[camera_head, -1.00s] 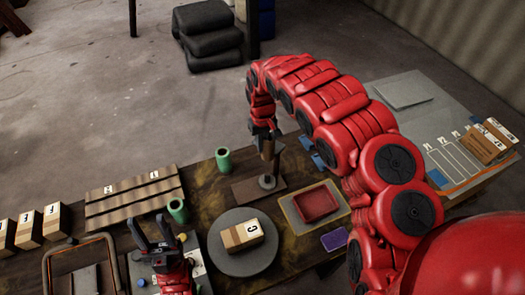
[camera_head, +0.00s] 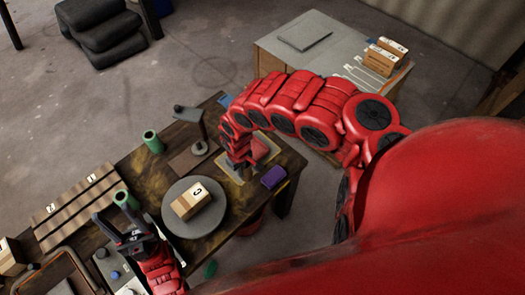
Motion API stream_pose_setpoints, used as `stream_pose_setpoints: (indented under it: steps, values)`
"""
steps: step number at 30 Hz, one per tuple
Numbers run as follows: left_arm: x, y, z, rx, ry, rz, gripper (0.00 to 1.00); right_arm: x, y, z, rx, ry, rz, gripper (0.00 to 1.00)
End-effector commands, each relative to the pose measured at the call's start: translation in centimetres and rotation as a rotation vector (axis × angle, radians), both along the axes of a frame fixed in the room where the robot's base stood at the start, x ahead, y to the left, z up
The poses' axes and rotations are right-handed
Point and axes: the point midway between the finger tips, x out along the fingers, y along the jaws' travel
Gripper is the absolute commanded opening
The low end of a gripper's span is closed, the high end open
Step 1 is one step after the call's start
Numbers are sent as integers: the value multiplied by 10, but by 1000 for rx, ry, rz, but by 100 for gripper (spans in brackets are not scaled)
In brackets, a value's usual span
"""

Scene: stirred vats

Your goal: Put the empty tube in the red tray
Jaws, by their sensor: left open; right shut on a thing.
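The red tray (camera_head: 263,149) sits on a yellow-edged mat near the right end of the dark table. My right arm hides part of it. My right gripper (camera_head: 237,171) points down at the tray's left side, over the mat. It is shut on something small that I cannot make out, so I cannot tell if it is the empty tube. My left gripper (camera_head: 121,228) is open and empty at the lower left, close to a green hollow cylinder (camera_head: 126,200). Another green cylinder (camera_head: 153,141) stands at the table's back edge.
A round grey plate (camera_head: 180,222) carries a box marked C (camera_head: 191,202). A dark stand (camera_head: 202,146) rises behind it. A slatted wooden rack (camera_head: 75,208) is at the left. A grey table (camera_head: 335,55) stands behind.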

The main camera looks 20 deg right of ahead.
Motion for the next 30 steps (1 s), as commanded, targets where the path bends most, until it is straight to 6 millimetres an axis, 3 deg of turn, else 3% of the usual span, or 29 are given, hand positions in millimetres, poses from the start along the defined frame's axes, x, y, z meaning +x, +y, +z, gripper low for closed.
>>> stream_pose_setpoints:
  steps: [3,6,11,13,17,30]
  values:
    - [0,0,5,0,0,0,50,-16,5,-7,0,3,19,0]
    - [0,0,-5,0,0,0,50,-14,4,-15,-3,-3,24,0]
    - [0,0,-44,0,0,0,50,7,-3,-25,-6,-8,24,0]
    - [0,0,-39,0,1,0,50,16,-3,-16,1,-5,24,0]
    - [0,0,-45,0,0,0,50,31,-8,-19,2,-2,25,0]
    - [0,0,-83,0,0,0,50,79,-24,-25,0,-4,25,0]
